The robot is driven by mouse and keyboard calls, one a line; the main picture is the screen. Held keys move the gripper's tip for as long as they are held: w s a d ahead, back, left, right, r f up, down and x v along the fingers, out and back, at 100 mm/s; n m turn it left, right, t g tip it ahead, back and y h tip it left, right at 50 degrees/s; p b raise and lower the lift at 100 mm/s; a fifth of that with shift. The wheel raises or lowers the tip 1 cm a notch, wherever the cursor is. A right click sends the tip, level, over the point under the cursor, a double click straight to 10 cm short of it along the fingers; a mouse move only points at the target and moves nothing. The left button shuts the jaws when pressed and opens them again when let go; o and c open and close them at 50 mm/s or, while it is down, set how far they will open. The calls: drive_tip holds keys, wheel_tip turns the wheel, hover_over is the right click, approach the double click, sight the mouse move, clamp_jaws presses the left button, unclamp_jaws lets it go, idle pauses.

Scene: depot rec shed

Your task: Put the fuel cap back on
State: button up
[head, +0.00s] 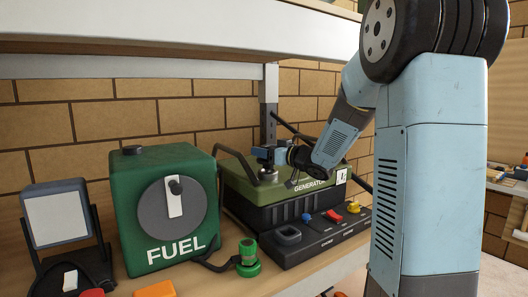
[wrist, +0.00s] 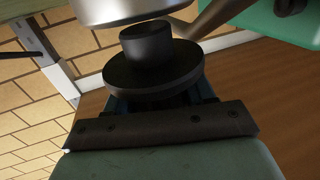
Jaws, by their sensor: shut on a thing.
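My gripper (head: 264,156) is above the left part of the green generator (head: 318,172), reaching in from the right. In the wrist view, my gripper (wrist: 155,100) is shut on a black round cap (wrist: 150,76), a wide disc with a narrower cylinder on it. A pale metal round part (wrist: 128,10) sits just beyond the cap's cylinder; I cannot tell whether they touch. In the head view a silver neck (head: 268,175) stands on the generator just below my gripper. The cap is not clear there.
A green tank marked FUEL (head: 150,235), with a black top knob (head: 133,150), stands left of the generator. A switch panel (head: 325,232) and a green hose fitting (head: 248,259) are in front. A lamp (head: 58,217) stands far left. An upper shelf (head: 180,25) hangs overhead.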

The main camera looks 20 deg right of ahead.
drive_tip(key=shift+f, duration=1.3)
idle(0.4)
drive_tip(key=o, duration=1.2)
drive_tip(key=shift+s, duration=0.1)
